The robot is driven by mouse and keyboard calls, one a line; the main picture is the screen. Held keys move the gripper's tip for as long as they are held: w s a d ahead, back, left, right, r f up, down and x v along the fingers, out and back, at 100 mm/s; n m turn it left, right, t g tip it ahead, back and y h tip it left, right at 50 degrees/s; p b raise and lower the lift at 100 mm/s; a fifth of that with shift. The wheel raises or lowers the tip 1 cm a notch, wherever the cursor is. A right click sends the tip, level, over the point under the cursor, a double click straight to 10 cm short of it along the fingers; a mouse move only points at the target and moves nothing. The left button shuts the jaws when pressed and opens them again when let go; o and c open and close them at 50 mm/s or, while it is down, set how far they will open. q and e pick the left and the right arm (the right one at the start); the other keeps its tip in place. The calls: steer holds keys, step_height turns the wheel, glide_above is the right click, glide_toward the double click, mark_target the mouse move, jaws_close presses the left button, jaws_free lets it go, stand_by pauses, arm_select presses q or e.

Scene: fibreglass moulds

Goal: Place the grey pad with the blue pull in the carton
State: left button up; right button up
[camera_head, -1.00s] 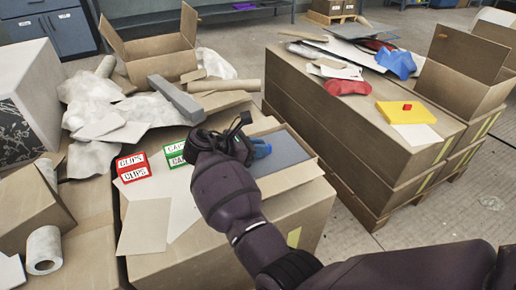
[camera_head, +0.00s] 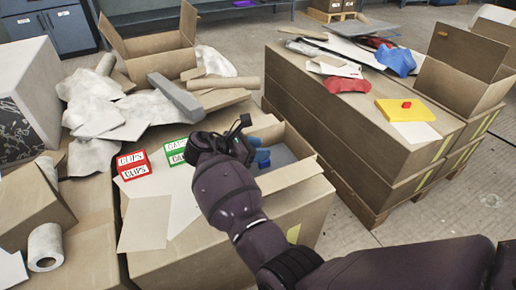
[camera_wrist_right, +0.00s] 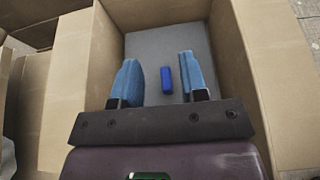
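The grey pad (camera_head: 281,155) lies low inside the open carton (camera_head: 292,173), within its walls. In the right wrist view the pad (camera_wrist_right: 148,50) lies flat between the carton's walls (camera_wrist_right: 262,70), and its blue pull (camera_wrist_right: 166,80) shows near the middle. My right gripper (camera_head: 262,156) is over the carton. Its two blue fingers stand wide apart in the wrist view (camera_wrist_right: 159,64), one on each side of the pull, with gaps to it. The near part of the pad is hidden behind the gripper. My left gripper is not in view.
A red box (camera_head: 132,167) and a green box (camera_head: 176,152) stand left of the carton. An empty open carton (camera_head: 150,48) is at the back. Cardboard stacks on the right carry a yellow pad (camera_head: 407,109), a red cloth (camera_head: 347,85) and a blue cloth (camera_head: 396,61).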

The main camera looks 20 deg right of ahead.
steer(key=shift+r, duration=0.1)
steer(key=shift+r, duration=0.3)
steer(key=v, duration=0.3)
steer(key=p+v, duration=0.1)
steer(key=v, duration=0.3)
steer(key=p+v, duration=0.1)
steer(key=v, duration=0.3)
steer(key=shift+d+r, duration=0.1)
steer(key=shift+r, duration=0.15)
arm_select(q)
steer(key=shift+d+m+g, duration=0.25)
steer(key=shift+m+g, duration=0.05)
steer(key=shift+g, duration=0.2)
arm_select(e)
steer(key=shift+a+r, duration=0.1)
steer(key=shift+a, duration=0.5)
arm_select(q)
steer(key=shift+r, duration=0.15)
